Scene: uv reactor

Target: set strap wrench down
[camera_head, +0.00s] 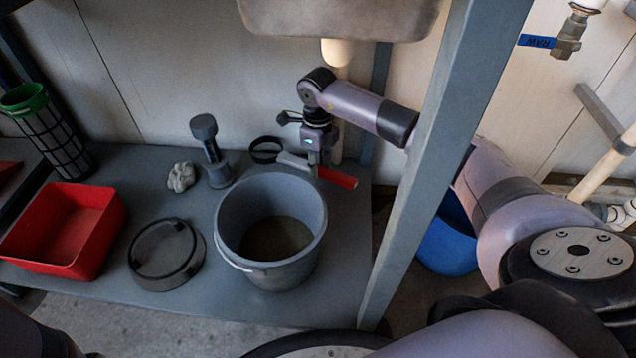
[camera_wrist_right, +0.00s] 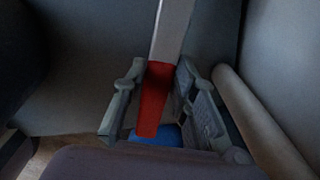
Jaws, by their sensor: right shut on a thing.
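The strap wrench has a red grip (camera_head: 338,178), a pale grey bar and a black strap loop (camera_head: 266,150) at its left end. My right gripper (camera_head: 314,160) is shut on the wrench near where bar and grip meet, behind the grey bucket's back rim. In the right wrist view the red grip (camera_wrist_right: 154,98) runs between the fingers. The strap loop appears over the back of the grey shelf (camera_head: 345,255); whether it touches is unclear. My left gripper is not in view.
The grey bucket (camera_head: 228,245) holds dark liquid. Around it are a dark round lid (camera_head: 183,280), a crumpled rag (camera_head: 181,177), a dark grey cylindrical part (camera_head: 218,172) and a red bin (camera_head: 105,235). A grey post (camera_head: 440,130) stands right, with a blue bucket (camera_head: 445,250) beyond.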

